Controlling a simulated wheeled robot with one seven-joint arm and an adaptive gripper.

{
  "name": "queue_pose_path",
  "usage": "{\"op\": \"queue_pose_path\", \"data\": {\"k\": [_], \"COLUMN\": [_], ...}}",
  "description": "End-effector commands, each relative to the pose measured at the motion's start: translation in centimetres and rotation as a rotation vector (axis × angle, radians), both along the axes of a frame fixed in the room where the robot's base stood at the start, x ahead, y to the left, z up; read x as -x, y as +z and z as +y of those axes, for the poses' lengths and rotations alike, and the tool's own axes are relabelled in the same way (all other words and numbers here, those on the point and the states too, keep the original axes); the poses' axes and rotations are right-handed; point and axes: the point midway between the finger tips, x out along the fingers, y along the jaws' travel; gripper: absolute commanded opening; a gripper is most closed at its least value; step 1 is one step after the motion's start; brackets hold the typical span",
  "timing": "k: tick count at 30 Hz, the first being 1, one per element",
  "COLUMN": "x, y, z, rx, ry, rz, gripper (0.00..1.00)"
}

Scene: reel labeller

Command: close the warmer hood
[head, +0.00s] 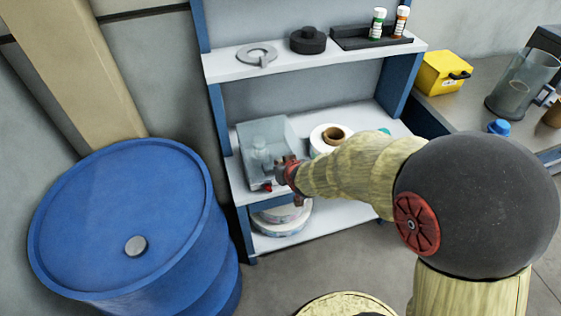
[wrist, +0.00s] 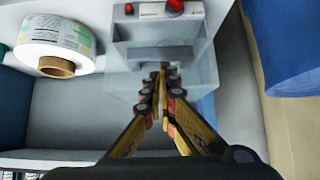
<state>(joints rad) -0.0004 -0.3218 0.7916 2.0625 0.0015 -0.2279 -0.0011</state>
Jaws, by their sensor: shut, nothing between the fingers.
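The warmer stands at the left end of the middle shelf. It is a pale grey unit with a red knob, seen in the wrist view (wrist: 150,14). The hood also shows as a see-through panel in the wrist view (wrist: 118,78). I cannot tell for sure how far the hood is open. My gripper (head: 282,172) is shut and empty, at the right side of the warmer. In the wrist view its fingertips (wrist: 161,72) overlap the hood; contact is unclear.
A white label reel (head: 322,139) stands right of the warmer on the same shelf. Other reels (head: 279,222) lie on the shelf below. A blue drum (head: 120,215) stands left of the shelving. The upper shelf (head: 225,66) is above the warmer.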

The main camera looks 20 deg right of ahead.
Motion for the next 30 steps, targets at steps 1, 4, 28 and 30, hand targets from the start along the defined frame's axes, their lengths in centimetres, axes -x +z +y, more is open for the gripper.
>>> {"op": "queue_pose_path", "data": {"k": [1, 4, 28, 30], "x": [0.0, 0.0, 0.0, -0.2], "y": [-1.1, -2.2, -3.6, -3.1], "z": [0.0, 0.0, 0.0, 0.0], "rx": [0.0, 0.0, 0.0, 0.0], "ry": [0.0, 0.0, 0.0, 0.0], "rz": [0.001, 0.002, 0.004, 0.003], "gripper": [0.0, 0.0, 0.0, 0.0]}}
